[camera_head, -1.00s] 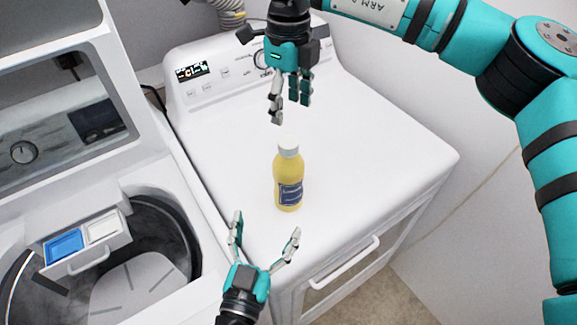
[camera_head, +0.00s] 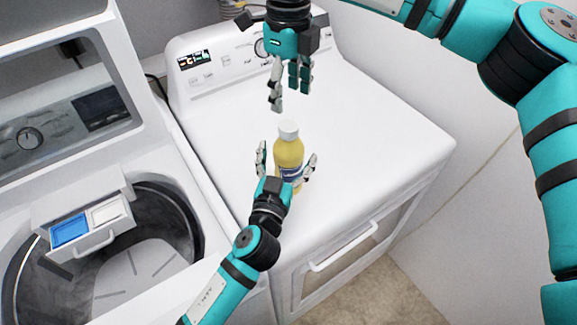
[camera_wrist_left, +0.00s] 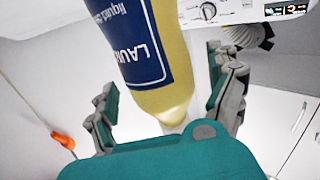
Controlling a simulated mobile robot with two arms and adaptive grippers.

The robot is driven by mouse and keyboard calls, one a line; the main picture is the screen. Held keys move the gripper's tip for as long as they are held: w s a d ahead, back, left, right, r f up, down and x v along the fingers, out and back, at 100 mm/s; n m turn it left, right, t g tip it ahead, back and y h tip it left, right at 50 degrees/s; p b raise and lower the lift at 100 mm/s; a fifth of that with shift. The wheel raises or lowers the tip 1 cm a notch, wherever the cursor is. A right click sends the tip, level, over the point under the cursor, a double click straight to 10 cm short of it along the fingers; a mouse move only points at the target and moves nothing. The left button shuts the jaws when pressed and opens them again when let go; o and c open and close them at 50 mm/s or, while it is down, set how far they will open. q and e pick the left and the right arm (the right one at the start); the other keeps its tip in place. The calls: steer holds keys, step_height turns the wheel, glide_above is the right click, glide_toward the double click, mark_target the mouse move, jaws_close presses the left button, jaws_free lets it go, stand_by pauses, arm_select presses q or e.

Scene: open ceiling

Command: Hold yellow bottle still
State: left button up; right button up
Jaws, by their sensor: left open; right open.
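The yellow bottle (camera_head: 289,152) with a white cap and a blue label stands upright on top of the white dryer (camera_head: 365,140). My left gripper (camera_head: 286,158) is open, with one finger on each side of the bottle. In the left wrist view the bottle (camera_wrist_left: 165,60) rises between the open fingers (camera_wrist_left: 170,95), with gaps visible beside it. My right gripper (camera_head: 288,95) is open and empty, pointing down above and behind the bottle. The lower part of the bottle is partly hidden by my left gripper in the head view.
An open washer (camera_head: 160,215) with a drawer (camera_head: 90,230) of blue and white compartments stands to the left. The dryer's control panel (camera_head: 205,65) is at the back. The dryer top right of the bottle is clear.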

arm_select(q)
steer(key=shift+x, duration=0.85)
arm_select(e)
steer(key=shift+w+f, duration=0.1)
steer(key=shift+w, duration=0.05)
arm_select(q)
steer(key=shift+s, duration=0.1)
arm_select(e)
steer(key=shift+s, duration=0.2)
